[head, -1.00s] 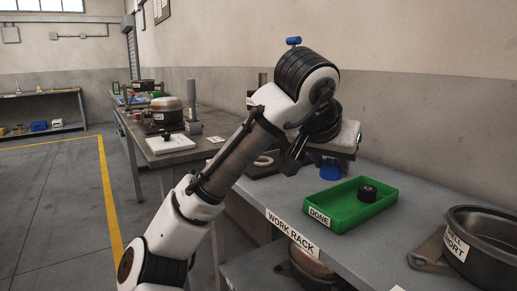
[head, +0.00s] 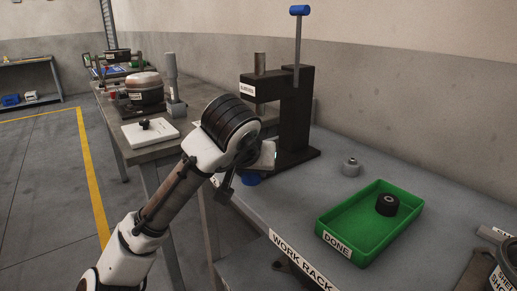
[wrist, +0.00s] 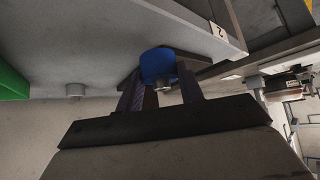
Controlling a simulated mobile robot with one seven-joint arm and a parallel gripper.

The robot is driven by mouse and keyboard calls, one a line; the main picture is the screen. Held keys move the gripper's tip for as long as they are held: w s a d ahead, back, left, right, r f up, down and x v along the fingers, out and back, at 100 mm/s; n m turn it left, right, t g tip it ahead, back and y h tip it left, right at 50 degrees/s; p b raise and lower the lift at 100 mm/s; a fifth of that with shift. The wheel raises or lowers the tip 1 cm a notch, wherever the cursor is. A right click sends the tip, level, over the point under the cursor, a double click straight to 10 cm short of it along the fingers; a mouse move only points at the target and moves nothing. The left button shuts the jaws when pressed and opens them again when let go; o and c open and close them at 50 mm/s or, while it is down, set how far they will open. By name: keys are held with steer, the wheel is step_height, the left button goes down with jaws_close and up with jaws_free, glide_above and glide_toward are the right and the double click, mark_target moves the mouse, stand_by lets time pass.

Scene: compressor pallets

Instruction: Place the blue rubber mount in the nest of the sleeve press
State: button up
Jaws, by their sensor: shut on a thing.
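The sleeve press (head: 302,115) is a black C-shaped frame with a blue-tipped lever, standing at the back of the work rack. My gripper (head: 250,171) is in front of the press and to its left in the head view. In the wrist view, the mount (wrist: 157,64) sits between the two fingertips of my gripper (wrist: 160,84). The nest of the press is hidden behind my arm in the head view. I cannot tell how high the mount is above the rack.
The green DONE tray (head: 330,222) holds a black ring-shaped part (head: 387,204). A small grey metal part (head: 350,168) stands between press and tray. Another bench (head: 190,105) at the left carries a compressor (head: 143,89) and a white board (head: 150,133). The rack surface between is clear.

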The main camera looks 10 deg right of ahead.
steer(key=w+d, duration=0.1)
steer(key=w, duration=0.2)
steer(key=w+d, duration=0.1)
steer(key=w, duration=0.2)
steer(key=w+d, duration=0.1)
steer(key=w, duration=0.2)
steer(key=shift+w+d+r, duration=0.1)
steer(key=shift+w+d, duration=0.05)
steer(key=shift+d, duration=0.25)
steer(key=w, duration=0.1)
steer(key=w+d+p, duration=0.1)
steer(key=w, duration=0.1)
steer(key=shift+w+d, duration=0.15)
steer(key=shift+d, duration=0.05)
steer(key=shift+f, duration=0.8)
steer(key=shift+f, duration=0.15)
steer(key=o, duration=1.1)
steer(key=shift+c, duration=0.2)
